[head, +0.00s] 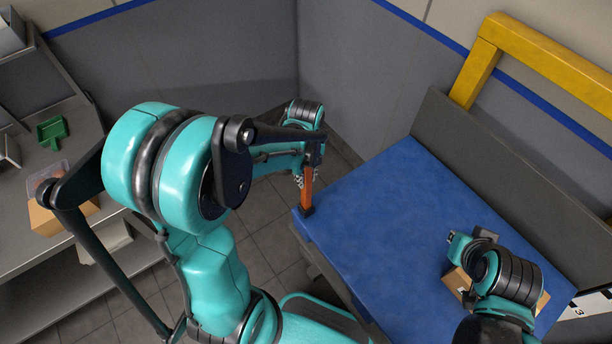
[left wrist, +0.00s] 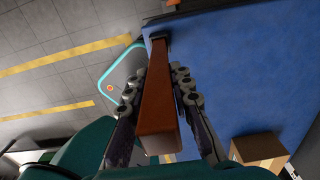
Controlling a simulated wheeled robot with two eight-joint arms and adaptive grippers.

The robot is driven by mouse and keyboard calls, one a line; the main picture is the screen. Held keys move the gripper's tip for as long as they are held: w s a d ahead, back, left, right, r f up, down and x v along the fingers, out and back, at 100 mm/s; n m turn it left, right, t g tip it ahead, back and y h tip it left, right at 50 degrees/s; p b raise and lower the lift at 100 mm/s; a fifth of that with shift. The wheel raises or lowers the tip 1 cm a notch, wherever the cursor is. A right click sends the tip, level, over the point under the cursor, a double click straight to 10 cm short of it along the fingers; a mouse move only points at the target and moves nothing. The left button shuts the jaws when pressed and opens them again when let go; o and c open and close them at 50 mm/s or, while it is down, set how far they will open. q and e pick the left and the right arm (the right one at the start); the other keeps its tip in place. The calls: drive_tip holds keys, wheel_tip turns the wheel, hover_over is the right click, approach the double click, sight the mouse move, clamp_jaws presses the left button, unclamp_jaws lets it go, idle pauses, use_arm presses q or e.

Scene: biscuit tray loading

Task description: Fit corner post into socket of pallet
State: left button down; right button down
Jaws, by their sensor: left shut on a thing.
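The corner post (head: 307,186) is a long orange-brown bar. My left gripper (head: 306,172) is shut on it near its upper part. In the left wrist view the post (left wrist: 158,112) runs between the two fingers (left wrist: 159,88) toward a dark socket (left wrist: 160,42) at the corner of the blue surface. The socket also shows in the head view (head: 306,211). The post's lower end meets the socket; how deep it sits I cannot tell. The blue pallet surface (head: 385,225) spreads to the right. My right gripper (head: 458,246) is at lower right, its fingers unclear.
A cardboard box (head: 457,283) sits on the blue surface, partly behind my right arm. A grey panel (head: 500,178) and a yellow frame (head: 540,62) stand behind it. Grey shelving (head: 35,235) with a green scoop (head: 52,131) is at left. The blue middle is clear.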

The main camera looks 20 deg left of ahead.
use_arm(q)
drive_tip(key=shift+f+b, duration=0.7)
drive_tip(key=shift+f, duration=0.1)
drive_tip(key=c, duration=1.3)
unclamp_jaws()
drive_tip(key=shift+r, duration=0.1)
drive_tip(key=shift+o, duration=0.2)
drive_tip(key=shift+c, duration=0.4)
wheel_tip(320, 180, up, 12)
drive_tip(key=p, duration=0.9)
drive_tip(key=shift+p, duration=0.3)
